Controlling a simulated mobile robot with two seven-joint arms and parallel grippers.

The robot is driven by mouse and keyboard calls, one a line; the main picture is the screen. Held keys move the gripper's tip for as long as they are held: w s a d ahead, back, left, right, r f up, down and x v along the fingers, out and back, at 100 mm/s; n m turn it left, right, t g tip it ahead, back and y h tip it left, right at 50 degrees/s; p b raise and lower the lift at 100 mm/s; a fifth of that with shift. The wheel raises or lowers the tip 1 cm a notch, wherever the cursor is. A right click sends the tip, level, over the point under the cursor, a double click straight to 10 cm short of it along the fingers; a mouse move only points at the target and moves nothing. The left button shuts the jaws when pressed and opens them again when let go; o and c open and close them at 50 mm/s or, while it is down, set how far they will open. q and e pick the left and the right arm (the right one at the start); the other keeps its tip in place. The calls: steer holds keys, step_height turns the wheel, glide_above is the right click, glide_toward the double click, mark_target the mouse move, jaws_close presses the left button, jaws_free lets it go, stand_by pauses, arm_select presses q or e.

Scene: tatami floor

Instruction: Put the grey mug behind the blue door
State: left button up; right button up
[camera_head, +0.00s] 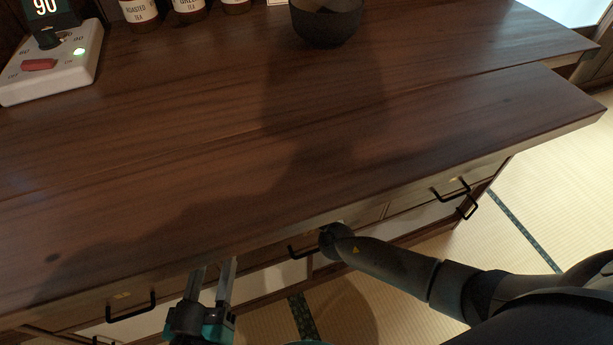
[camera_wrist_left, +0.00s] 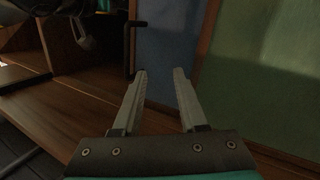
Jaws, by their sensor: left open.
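In the left wrist view a dull blue panel (camera_wrist_left: 168,50), which looks like the blue door, stands upright beyond my fingers. A black bar handle (camera_wrist_left: 128,45) is at its left edge. My left gripper (camera_wrist_left: 161,76) is open and empty, its fingers pointing at the panel; I cannot tell how close they are. I cannot make out a grey mug in either view.
A wooden counter (camera_head: 230,170) fills the head view, mostly bare. Drawers with black handles (camera_head: 131,306) lie under its edge. A dark bowl (camera_head: 326,24), jars (camera_head: 140,12) and a white control box (camera_head: 52,72) stand at the back. A green panel (camera_wrist_left: 265,75) is right of the blue one.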

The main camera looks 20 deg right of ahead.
steer(key=shift+s+p, duration=0.3)
steer(key=shift+s, duration=0.5)
steer(key=s+p, duration=0.2)
steer(key=s, duration=0.7)
steer(key=shift+d, duration=0.2)
steer(key=shift+s+p, duration=0.35)
steer(key=shift+s, duration=0.35)
arm_select(q)
steer(key=a+f+g+y, duration=0.1)
steer(key=g, duration=0.1)
steer(key=a+f+g, duration=0.1)
steer(key=a+g, duration=0.1)
steer(key=a+f+g+y, duration=0.1)
steer(key=g, duration=0.1)
steer(key=shift+w+a+m+y, duration=0.2)
steer(key=shift+w+m+y, duration=0.1)
steer(key=shift+m, duration=0.1)
arm_select(e)
steer(key=s+a+r+m+g+y, duration=0.1)
steer(key=s+a+r+m+g, duration=0.1)
steer(key=m, duration=1.5)
steer(key=s+a+r+m+g+y, duration=0.2)
steer(key=s+a+r+m+g, duration=0.1)
steer(key=m, duration=1.3)
steer(key=s+a+g, duration=0.1)
steer(key=s+g, duration=0.1)
steer(key=s, duration=0.1)
steer(key=shift+s+a+r+m+g, duration=0.2)
steer(key=shift+r+m+g, duration=0.15)
steer(key=shift+m+g, duration=0.05)
